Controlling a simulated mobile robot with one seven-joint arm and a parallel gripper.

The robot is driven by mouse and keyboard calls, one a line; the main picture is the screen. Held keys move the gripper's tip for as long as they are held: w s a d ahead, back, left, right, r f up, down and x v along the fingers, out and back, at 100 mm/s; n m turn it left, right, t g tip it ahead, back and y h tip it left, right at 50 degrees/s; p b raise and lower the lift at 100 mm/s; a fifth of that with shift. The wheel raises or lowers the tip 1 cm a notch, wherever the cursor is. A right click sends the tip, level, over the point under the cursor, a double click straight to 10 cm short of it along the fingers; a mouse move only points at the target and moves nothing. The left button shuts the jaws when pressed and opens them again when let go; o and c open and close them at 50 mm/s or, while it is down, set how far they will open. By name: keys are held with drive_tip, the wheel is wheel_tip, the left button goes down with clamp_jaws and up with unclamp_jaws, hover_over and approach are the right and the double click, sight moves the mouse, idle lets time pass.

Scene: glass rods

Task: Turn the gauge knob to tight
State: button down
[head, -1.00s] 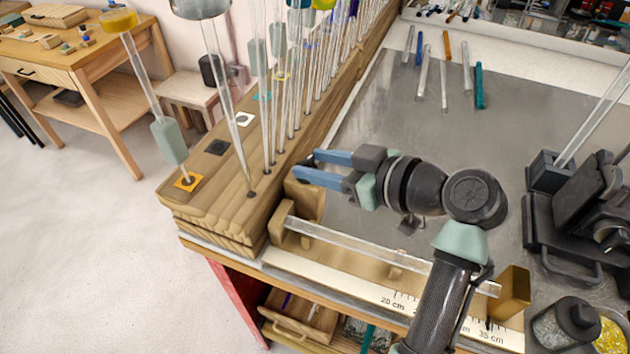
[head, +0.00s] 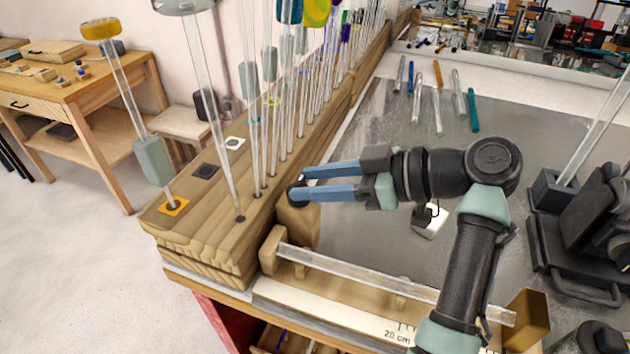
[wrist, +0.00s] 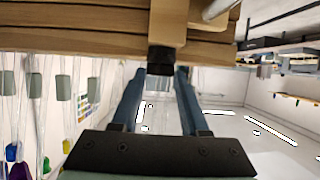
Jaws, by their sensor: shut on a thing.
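The gauge knob (head: 297,190) is a small black knob at the top of the gauge's wooden end block (head: 298,225). My gripper (head: 299,184) reaches it from the right, with its two blue fingers on either side of it. In the wrist view, the black knob (wrist: 160,61) sits between the fingertips (wrist: 161,74), against the wooden block. My gripper is shut on the knob. A clear glass rod (head: 370,273) lies along the gauge above a pale scale (head: 330,313) marked 20 cm. The knob's own marks cannot be read.
A wooden rack (head: 205,235) with several upright glass rods stands close left of my gripper. Several loose rods (head: 437,112) lie at the back of the grey bench top (head: 360,135). A dark device (head: 590,215) stands at the right.

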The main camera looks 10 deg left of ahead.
drive_tip(key=shift+f, duration=0.25)
drive_tip(key=shift+c, duration=2)
unclamp_jaws()
drive_tip(key=shift+r, duration=0.1)
drive_tip(key=b+v, duration=0.2)
drive_tip(key=v, duration=1.1)
